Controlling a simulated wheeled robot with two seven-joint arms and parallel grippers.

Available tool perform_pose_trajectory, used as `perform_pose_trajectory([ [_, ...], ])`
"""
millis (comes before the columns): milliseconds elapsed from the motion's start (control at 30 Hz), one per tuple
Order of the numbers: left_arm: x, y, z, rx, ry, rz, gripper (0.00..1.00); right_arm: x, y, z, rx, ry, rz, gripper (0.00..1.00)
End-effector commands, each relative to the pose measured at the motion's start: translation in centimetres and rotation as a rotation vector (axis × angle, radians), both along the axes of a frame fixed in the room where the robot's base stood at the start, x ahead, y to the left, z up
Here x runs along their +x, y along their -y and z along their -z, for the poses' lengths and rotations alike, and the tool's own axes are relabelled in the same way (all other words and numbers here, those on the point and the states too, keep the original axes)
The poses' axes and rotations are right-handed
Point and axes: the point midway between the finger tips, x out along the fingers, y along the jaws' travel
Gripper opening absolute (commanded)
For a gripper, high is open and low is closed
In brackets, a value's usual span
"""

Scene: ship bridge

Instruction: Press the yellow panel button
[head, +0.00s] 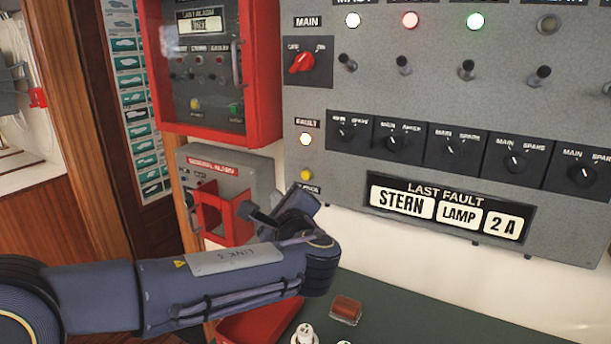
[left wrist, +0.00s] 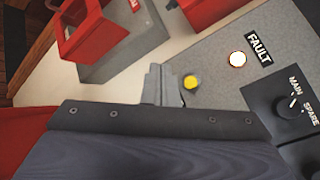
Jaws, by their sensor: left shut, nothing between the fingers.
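The yellow panel button (head: 306,174) is a small round knob on the grey control panel (head: 345,180), below the lit FAULT lamp (head: 306,139). My left gripper (head: 303,193) is just below the button in the head view, and the arm link hides part of it. In the left wrist view the gripper's fingers (left wrist: 164,84) are shut and empty. The yellow button (left wrist: 191,82) shows close to the right of the fingers there. Whether they touch the button I cannot tell. My right gripper is in neither view.
A red-framed alarm cabinet (head: 272,75) hangs left of the panel. Below it is a grey box (head: 257,181) with a red guard (head: 208,219). Switches and rotary knobs fill the panel's right. A dark green surface (head: 400,310) below holds a small red-brown block (head: 346,308).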

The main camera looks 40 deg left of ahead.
Motion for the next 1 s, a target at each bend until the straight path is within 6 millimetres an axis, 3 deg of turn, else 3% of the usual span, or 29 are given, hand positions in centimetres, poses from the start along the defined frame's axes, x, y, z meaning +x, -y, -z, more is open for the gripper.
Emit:
perform_pose_trajectory([
  [500, 6.7, -0.8, 0.1, -0.001, -0.001, 0.0, 0.0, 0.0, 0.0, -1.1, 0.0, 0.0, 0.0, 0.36],
  [700, 8.0, -0.9, 0.1, -0.001, -0.001, -0.001, 0.0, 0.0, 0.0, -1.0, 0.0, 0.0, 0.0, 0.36],
  [1000, 8.2, -1.0, 0.0, -0.001, -0.001, -0.001, 0.0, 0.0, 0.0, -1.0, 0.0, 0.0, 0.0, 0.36],
])
